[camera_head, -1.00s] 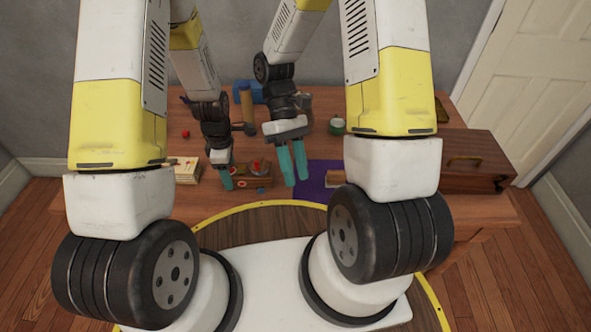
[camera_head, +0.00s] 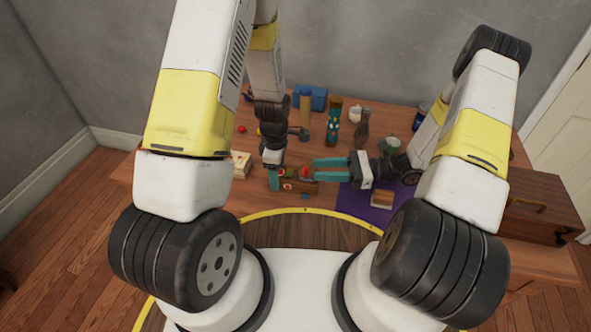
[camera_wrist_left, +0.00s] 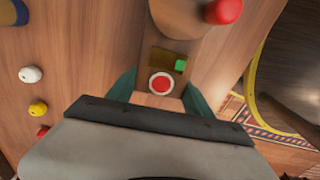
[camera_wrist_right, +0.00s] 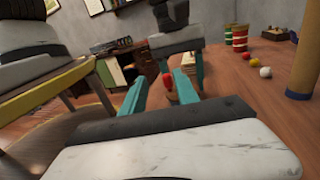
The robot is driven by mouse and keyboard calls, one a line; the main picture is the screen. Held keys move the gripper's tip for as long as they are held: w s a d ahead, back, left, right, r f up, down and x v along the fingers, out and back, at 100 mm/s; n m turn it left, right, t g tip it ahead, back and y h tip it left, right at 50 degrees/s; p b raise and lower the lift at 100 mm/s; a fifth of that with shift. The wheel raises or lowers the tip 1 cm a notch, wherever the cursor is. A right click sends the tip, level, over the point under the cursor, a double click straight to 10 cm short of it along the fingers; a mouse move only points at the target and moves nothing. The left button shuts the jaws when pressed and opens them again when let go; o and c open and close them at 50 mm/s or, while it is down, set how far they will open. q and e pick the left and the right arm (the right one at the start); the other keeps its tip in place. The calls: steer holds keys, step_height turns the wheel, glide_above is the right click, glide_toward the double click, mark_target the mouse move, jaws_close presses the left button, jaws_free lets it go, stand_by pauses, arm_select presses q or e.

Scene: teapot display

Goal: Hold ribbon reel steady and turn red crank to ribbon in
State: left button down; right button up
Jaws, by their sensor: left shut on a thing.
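The ribbon reel (camera_head: 300,188) is a small wooden block near the table's front edge. In the left wrist view its wooden base (camera_wrist_left: 159,101) carries a round red-and-white disc and a green patch. My left gripper (camera_head: 273,180) is shut on this base, with one finger (camera_wrist_left: 122,85) along each side. The crank's red knob (camera_wrist_left: 223,11) shows at the top of the left wrist view. My right gripper (camera_head: 312,170) lies level, reaching in from the right. Its fingers are open, with the red knob (camera_wrist_right: 168,88) between or just past their tips; contact is unclear.
A purple mat (camera_head: 365,205) lies to the right, with a small block (camera_head: 382,198) on it. A blue-green patterned bottle (camera_head: 334,122), a vase (camera_head: 362,128) and a tan cylinder (camera_head: 305,108) stand behind. Papers (camera_head: 241,165) lie left. A wooden case (camera_head: 540,205) stands far right.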

steer(key=shift+w+a+f+t, duration=0.3)
steer(key=shift+w+a+f, duration=0.1)
steer(key=shift+f, duration=0.3)
steer(key=a, duration=0.7)
steer(key=shift+c, duration=0.3)
jaws_close()
